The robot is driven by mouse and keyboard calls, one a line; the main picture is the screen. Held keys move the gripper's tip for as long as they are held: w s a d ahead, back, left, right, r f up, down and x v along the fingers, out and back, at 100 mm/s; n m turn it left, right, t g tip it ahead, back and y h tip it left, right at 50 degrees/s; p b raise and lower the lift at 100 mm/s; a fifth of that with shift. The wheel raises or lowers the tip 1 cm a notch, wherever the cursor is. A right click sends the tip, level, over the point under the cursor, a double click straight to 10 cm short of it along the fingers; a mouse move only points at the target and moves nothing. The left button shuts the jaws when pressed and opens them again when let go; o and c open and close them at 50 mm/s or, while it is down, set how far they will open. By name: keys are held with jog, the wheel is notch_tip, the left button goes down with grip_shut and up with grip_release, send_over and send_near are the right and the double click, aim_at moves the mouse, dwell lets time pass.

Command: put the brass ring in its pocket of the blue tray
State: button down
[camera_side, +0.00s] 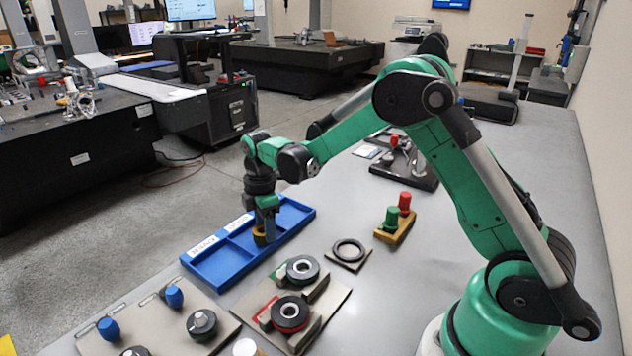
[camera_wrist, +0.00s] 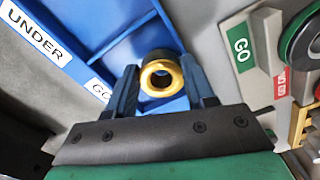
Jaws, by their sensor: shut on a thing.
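The brass ring (camera_wrist: 161,76) is gripped between the two blue fingers of my gripper (camera_wrist: 165,88) in the wrist view. In the side view the ring (camera_side: 259,239) shows at the fingertips of my gripper (camera_side: 266,228), low at the near side of the blue tray. The blue tray (camera_side: 212,266) has divided pockets and white labels along its far rim. In the wrist view the tray (camera_wrist: 108,22) shows a label reading UNDER and another partly hidden label starting with GO. I cannot tell whether the ring touches the tray floor.
A plate with black ring gauges (camera_side: 290,314) on green and red marked blocks stands close to the tray's near side. A dark ring on a square plate (camera_side: 348,252) and a yellow stand with green and red knobs (camera_side: 397,222) lie to the right. Blue-knobbed gauges (camera_side: 174,296) are front left.

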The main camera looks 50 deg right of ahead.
jog(key=shift+f, duration=0.15)
grip_release()
dwell(0.4)
notch_tip(320, 180, up, 7)
dwell(0.7)
